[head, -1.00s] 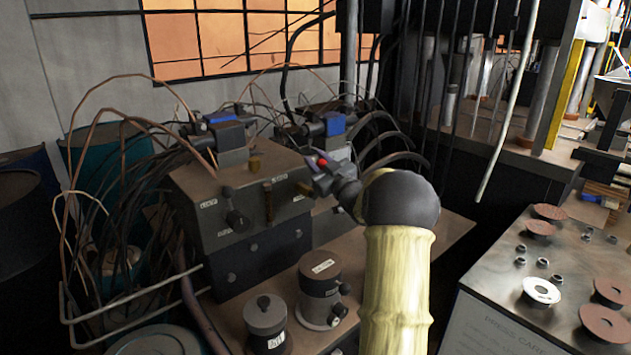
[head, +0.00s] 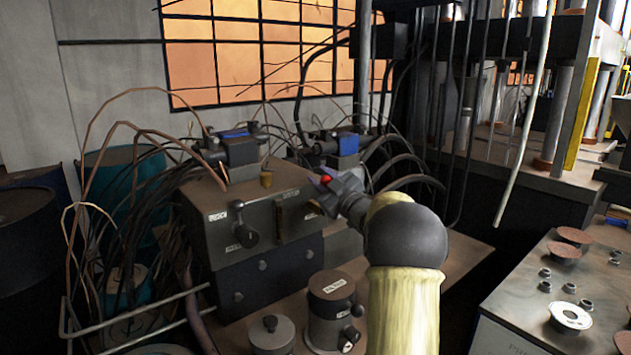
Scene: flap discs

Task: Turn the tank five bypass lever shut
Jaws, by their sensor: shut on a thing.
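A dark valve block (head: 250,207) stands on the brown bench top, with small labels too blurred to read. A black knob-like lever (head: 243,232) sits on its front at left, and a narrow upright strip or handle (head: 279,222) sits near the middle. I cannot tell which one is tank five's bypass. My gripper (head: 322,194) is at the block's right end, shut on a small part there. My own wrist and fingers hide most of that part, so its shape and angle cannot be told. A red spot shows beside the fingers.
Two round canisters, one labelled (head: 333,305) and one plain grey (head: 271,335), stand in front of the block. Hoses and wires crowd its left and back. A metal rail (head: 150,315) runs at left. A cart (head: 535,280) with discs and nuts is at right.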

